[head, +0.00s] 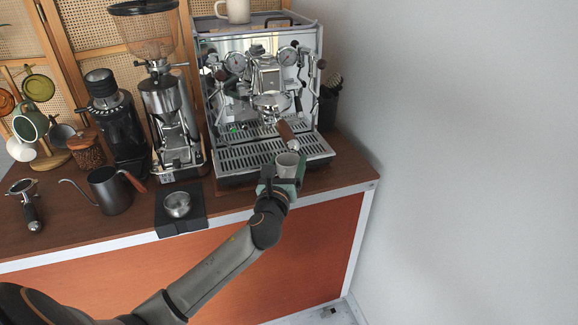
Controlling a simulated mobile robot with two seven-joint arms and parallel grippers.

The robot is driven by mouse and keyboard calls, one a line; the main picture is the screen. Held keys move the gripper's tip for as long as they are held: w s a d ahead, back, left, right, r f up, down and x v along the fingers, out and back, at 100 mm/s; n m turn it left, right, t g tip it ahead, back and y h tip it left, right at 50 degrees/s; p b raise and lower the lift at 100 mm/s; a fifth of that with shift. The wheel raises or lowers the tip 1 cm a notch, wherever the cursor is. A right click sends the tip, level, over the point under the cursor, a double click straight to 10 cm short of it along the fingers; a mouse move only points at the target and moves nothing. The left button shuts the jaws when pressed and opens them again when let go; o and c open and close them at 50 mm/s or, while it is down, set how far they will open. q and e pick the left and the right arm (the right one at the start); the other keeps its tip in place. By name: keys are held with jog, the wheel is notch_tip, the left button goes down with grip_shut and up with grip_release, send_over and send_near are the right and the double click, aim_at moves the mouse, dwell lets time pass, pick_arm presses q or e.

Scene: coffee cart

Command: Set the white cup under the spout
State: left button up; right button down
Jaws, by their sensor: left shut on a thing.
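The spout is hidden below the portafilter, behind and left of the cup. My right gripper is not in view.
A light mug (234,11) stands on top of the espresso machine. A grinder (168,105) is left of it. The counter's right end is clear.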

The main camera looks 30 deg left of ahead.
pick_arm(q)
jog(key=w+a+b, duration=0.1)
jog(key=a, duration=0.1)
jog(key=w+a+b, duration=0.1)
jog(key=w+a, duration=0.1)
jog(key=w+a+b, duration=0.1)
jog(key=w+a, duration=0.1)
jog(key=shift+w+a+f, duration=0.1)
jog(key=shift+w+f, duration=0.05)
jog(key=shift+f, duration=0.15)
jog(key=w+a, duration=0.2)
jog(key=a, duration=0.1)
jog(key=shift+w+b, duration=0.25)
jog(key=shift+b, duration=0.05)
jog(key=shift+w+a+f, duration=0.1)
jog(key=shift+w+a, duration=0.55)
jog(key=shift+a, duration=0.05)
jog(key=shift+f, duration=0.25)
jog(key=o, duration=1.6)
jog(key=shift+s, duration=0.15)
jog(key=v, duration=1.2)
jog(key=shift+s+d, duration=0.1)
jog(key=shift+d, duration=0.05)
